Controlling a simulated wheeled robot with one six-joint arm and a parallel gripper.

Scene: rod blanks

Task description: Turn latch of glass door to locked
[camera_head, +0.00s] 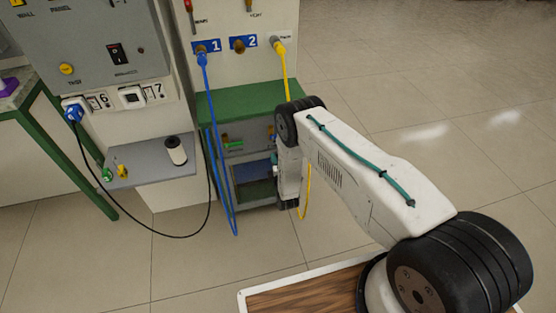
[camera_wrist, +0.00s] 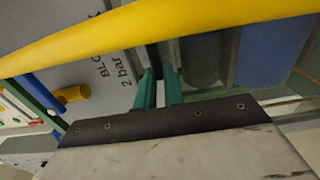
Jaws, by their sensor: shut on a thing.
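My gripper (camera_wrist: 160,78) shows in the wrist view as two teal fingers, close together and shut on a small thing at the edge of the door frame. That thing is mostly hidden; it appears to be the latch. The glass door (camera_wrist: 205,60) lies to the right of the fingers, with dark and blue areas behind it. A grey panel (camera_wrist: 115,52) lettered "BLOCK" and "2 bar" is to their left. In the head view my arm's end hides the gripper's tips and the latch, beside the green cabinet (camera_head: 240,103).
A yellow hose (camera_wrist: 165,32) crosses close before the wrist camera; it also hangs behind my arm in the head view (camera_head: 284,70). A blue hose (camera_head: 205,100) hangs left of the cabinet. A shelf (camera_head: 140,172) holds a white spool (camera_head: 176,150).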

